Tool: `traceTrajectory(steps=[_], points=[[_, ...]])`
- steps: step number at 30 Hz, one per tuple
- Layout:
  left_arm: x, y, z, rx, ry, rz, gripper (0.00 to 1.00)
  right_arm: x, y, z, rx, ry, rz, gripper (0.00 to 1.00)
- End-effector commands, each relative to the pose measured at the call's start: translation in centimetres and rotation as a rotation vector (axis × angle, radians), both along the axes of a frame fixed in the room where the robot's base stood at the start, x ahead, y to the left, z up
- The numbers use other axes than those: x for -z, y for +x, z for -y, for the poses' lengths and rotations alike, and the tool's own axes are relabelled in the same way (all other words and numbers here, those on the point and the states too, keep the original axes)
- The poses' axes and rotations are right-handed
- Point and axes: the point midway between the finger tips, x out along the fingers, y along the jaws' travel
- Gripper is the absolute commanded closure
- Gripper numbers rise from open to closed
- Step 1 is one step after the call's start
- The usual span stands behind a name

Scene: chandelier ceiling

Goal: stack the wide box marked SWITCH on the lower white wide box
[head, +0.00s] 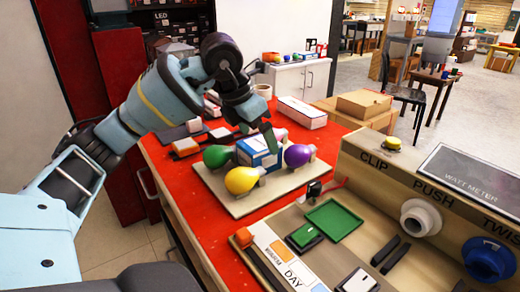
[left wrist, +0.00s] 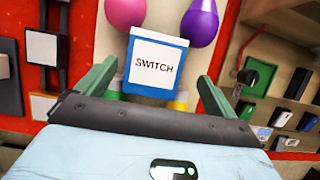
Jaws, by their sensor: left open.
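The blue box with a white face marked SWITCH (left wrist: 157,64) shows in the left wrist view, just beyond and between my fingers. In the head view this box (head: 258,152) stands among coloured bulbs on a beige board (head: 237,207). My left gripper (head: 257,132) is open above the box, its green fingers apart; it also shows in the left wrist view (left wrist: 156,86). I cannot tell whether a finger touches the box. A long white box (head: 302,112) lies behind on the red table; I cannot tell whether it is the lower one. My right gripper is not in view.
Green (head: 217,156), yellow (head: 241,180) and purple (head: 297,156) bulbs crowd the box. A large panel with sockets (head: 420,217) stands at right. A cardboard box (head: 364,103) is behind. Bare red table (head: 185,190) shows at left.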

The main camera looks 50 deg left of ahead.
Motion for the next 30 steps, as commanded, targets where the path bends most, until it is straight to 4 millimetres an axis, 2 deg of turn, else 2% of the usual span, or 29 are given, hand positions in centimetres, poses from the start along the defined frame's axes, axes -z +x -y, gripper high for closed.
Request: traceTrajectory(steps=[5, 12, 15, 24, 25, 30], points=[[0.6, 0.1, -0.1, 0.000, 0.001, -0.002, 0.06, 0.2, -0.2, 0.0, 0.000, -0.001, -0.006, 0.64], [4.0, 0.8, -0.8, 0.000, 0.000, -0.004, 0.06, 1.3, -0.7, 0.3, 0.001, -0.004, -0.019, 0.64], [4.8, 1.2, -0.7, 0.000, -0.001, -0.003, 0.06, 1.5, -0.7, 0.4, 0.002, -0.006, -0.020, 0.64], [5.1, 1.4, -0.7, 0.001, 0.001, 0.000, 0.06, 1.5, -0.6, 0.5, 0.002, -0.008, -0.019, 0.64], [5.1, 1.4, -0.7, 0.001, 0.001, 0.000, 0.08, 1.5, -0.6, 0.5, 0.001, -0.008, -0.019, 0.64], [5.1, 1.4, -0.7, 0.001, 0.001, 0.000, 0.30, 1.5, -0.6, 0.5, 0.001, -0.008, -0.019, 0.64]])
